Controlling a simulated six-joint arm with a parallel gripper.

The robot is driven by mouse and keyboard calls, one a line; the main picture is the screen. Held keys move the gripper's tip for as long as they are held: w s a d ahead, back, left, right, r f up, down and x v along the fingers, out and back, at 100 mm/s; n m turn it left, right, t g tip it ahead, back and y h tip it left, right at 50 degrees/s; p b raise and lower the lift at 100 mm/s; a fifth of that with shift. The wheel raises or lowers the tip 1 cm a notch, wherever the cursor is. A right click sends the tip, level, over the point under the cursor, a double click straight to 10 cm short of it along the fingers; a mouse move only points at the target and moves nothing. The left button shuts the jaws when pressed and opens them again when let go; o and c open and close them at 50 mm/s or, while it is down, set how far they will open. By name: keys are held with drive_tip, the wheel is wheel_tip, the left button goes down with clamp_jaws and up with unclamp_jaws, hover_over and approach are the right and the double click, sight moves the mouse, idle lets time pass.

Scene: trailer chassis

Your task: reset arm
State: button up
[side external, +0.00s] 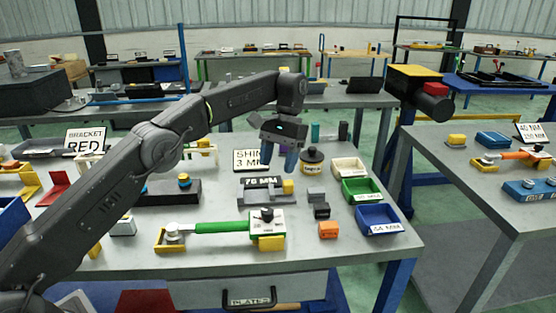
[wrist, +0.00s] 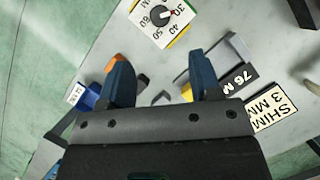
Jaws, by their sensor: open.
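My gripper (side external: 291,160) hangs above the grey worktable, pointing down, with its blue fingers apart and nothing between them. It is over the area near the 76 MM plate (side external: 262,182) and the SHIM 3 MM sign (side external: 248,160). My arm reaches in from the lower left and bends at a raised elbow.
White, green (side external: 361,190) and blue (side external: 379,219) bins line the table's right edge. A green-handled tool with a dial block (side external: 267,222) lies in front. An orange block (side external: 328,230) and black block (side external: 322,211) stand nearby. A second table (side external: 480,200) is at right.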

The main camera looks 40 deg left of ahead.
drive_tip(key=shift+r, duration=0.1)
drive_tip(key=s+a+r+t, duration=0.2)
drive_tip(key=s+r+t, duration=0.3)
drive_tip(key=s+r, duration=0.75)
drive_tip(key=s+f+t, duration=0.2)
drive_tip(key=s+f, duration=0.2)
drive_tip(key=s, duration=0.6)
drive_tip(key=s+f+m+t, duration=0.1)
drive_tip(key=s+f+t, duration=0.2)
drive_tip(key=s, duration=0.8)
drive_tip(key=shift+a+f+m+y, duration=0.3)
drive_tip(key=shift+a+f, duration=0.15)
drive_tip(key=shift+f, duration=0.45)
